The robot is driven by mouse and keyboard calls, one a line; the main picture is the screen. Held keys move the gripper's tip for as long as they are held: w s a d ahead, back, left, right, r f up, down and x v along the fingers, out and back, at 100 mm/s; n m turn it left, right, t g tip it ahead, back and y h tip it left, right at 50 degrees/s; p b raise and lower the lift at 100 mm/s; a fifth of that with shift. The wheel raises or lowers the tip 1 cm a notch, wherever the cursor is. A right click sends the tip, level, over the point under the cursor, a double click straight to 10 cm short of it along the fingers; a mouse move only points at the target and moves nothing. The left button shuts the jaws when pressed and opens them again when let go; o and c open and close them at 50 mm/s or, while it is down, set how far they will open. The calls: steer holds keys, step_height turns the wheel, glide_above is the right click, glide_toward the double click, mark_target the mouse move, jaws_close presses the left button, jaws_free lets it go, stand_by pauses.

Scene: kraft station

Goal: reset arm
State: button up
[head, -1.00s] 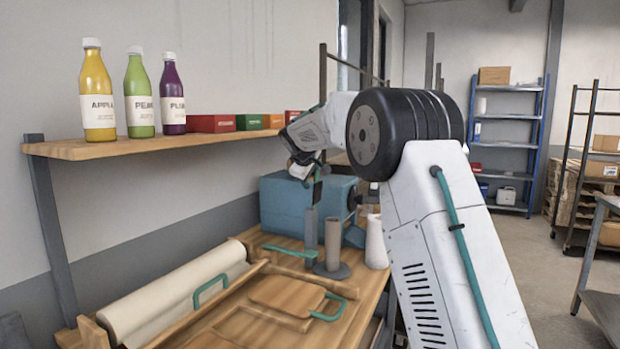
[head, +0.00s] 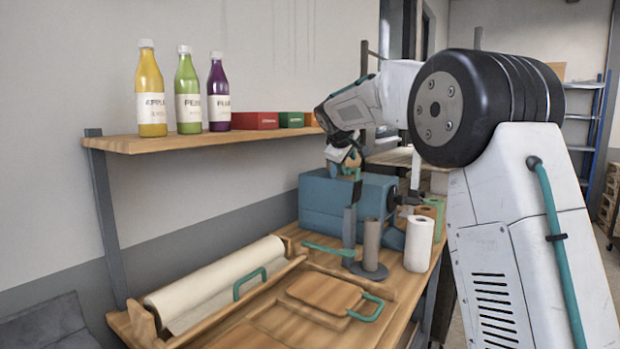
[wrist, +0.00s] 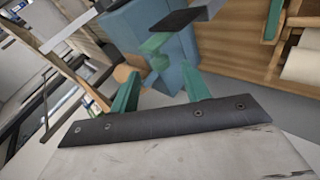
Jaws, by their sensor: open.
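My arm reaches up and bends over toward the wall in the head view. My gripper (head: 345,168) hangs above the blue machine (head: 322,205), small and partly hidden by my own wrist. In the wrist view my gripper (wrist: 158,88) shows two green fingers standing apart, with nothing between them. The blue machine (wrist: 150,35) also shows beyond the fingers there. I cannot tell the exact gap between the gripper and the machine.
A shelf (head: 125,143) holds yellow (head: 151,95), green (head: 188,95) and purple (head: 219,95) bottles and several small boxes. The bench below carries a paper roll (head: 215,285), a wooden board (head: 323,293), a grey post stand (head: 370,268) and a white roll (head: 418,243).

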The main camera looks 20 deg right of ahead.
steer(key=s+a+f+m+g+y, duration=0.15)
steer(key=s+a, duration=0.25)
steer(key=s, duration=0.9)
steer(key=s+a+f+m+g+y, duration=0.15)
steer(key=s+a, duration=0.25)
steer(key=s, duration=0.9)
steer(key=s+a+f+m+g+y, duration=0.1)
steer(key=s+f, duration=0.3)
steer(key=s, duration=0.5)
steer(key=s+a+f+m+g+y, duration=0.1)
steer(key=s+a+f, duration=0.3)
steer(key=s, duration=0.6)
steer(key=s+a+f+m+g+y, duration=0.1)
steer(key=s+a+f, duration=0.1)
steer(key=s+f, duration=0.3)
steer(key=s, duration=0.4)
steer(key=shift+s+a+f, duration=0.25)
steer(key=shift+a+f, duration=0.05)
steer(key=shift+f, duration=0.05)
